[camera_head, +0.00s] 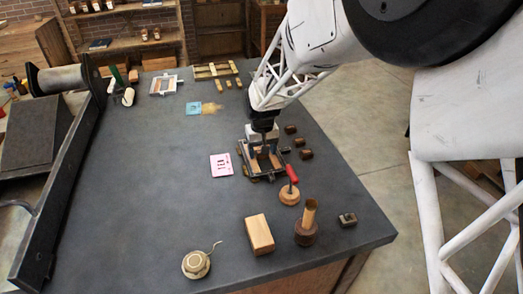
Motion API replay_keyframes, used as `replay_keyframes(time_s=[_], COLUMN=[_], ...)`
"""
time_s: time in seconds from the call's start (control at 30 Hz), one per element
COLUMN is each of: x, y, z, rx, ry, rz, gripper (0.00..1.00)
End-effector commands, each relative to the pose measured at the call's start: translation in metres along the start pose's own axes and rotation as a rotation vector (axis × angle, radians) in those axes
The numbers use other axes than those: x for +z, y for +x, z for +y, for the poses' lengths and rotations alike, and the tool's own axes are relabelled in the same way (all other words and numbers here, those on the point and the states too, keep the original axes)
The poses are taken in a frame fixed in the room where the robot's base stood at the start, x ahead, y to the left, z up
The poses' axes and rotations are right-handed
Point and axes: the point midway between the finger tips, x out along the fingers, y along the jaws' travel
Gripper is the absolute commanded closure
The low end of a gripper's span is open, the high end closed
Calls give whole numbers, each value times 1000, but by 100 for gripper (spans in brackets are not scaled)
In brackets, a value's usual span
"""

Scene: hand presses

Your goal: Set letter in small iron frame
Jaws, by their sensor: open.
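The small iron frame (281,174) lies on the dark table right of centre, with pale wooden pieces inside it. My gripper (264,150) points down over the frame and hides part of its inside. The jaws are open; their tips are at or just above the pieces, and I cannot tell whether they touch. No single letter can be made out; any letter in the frame is too small or hidden behind my gripper.
Several dark brown cylinders (306,154) stand right of the frame. A large press (70,150) borders the left. The table's left middle is clear.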

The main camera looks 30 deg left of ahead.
Motion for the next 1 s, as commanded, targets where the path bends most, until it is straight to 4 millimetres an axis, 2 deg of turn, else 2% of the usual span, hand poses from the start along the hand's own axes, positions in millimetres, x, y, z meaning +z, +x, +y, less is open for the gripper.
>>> replay_keyframes(time_s=[0.03, 0.2, 0.5, 0.7, 1.0], x=[-2, -3, -3, -3, -3], y=[-12, -45, -93, -109, -114], z=[0, 0, 0, 0, 0], rx=[0, 0, 0, 0, 0], ry=[0, 0, 0, 0, 0], rz=[8, 14, 16, 16, 16], gripper=[33, 33, 33, 33, 33])
